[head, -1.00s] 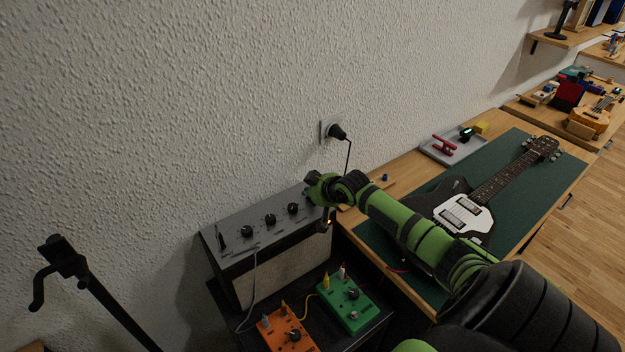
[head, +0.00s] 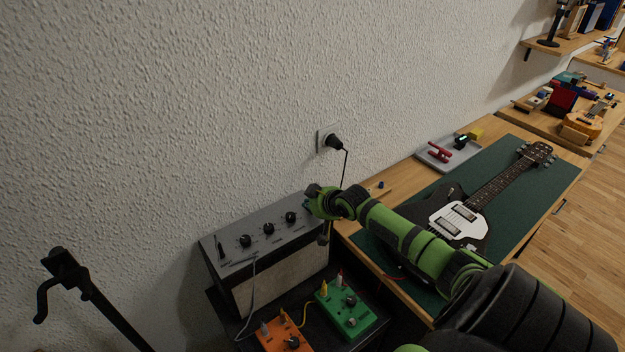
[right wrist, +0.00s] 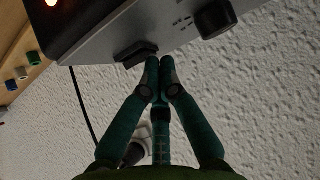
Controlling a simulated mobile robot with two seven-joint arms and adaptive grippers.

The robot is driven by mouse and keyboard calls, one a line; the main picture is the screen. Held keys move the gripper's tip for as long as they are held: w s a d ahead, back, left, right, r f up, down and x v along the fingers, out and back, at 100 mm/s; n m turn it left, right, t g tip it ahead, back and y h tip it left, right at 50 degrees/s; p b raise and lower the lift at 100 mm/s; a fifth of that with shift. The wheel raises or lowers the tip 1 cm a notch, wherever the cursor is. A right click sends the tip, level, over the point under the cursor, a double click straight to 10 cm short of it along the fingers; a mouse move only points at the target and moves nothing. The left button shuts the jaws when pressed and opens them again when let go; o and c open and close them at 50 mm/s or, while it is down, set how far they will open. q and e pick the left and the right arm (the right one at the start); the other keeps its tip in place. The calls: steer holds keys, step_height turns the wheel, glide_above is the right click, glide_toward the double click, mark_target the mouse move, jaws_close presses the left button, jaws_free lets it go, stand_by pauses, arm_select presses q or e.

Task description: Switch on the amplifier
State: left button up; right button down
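The amplifier (head: 275,270), a grey-topped box with a pale front, stands against the wall in the head view. Its top panel carries several black knobs. In the right wrist view, a black rocker switch (right wrist: 136,54) sits on the amplifier's grey panel (right wrist: 175,30) beside a knob (right wrist: 214,18). A small orange-white light (right wrist: 50,2) glows on the amplifier's dark face. My right gripper (right wrist: 160,66) is shut, its fingertips together at the switch's edge with nothing visible between them. Exact contact is unclear. In the head view, my right gripper (head: 309,203) partly hides the panel's right end. My left gripper is out of view.
Green (head: 347,311) and orange (head: 284,337) pedals with cables stand before the amplifier. A guitar (head: 455,218) lies on a green mat at right. A plugged cord (head: 334,142) hangs from the wall. A black stand (head: 85,290) is at left.

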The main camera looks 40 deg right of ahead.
mark_target(310, 212)
steer(key=r+p, duration=0.3)
steer(key=r, duration=0.1)
steer(key=shift+w+p, duration=0.2)
steer(key=shift+p, duration=0.2)
steer(key=shift+s+r, duration=0.2)
steer(key=shift+s, duration=0.05)
steer(key=d+r+b+v, duration=0.1)
steer(key=v, duration=0.8)
steer(key=shift+w+a, duration=0.25)
steer(key=shift+a, duration=0.2)
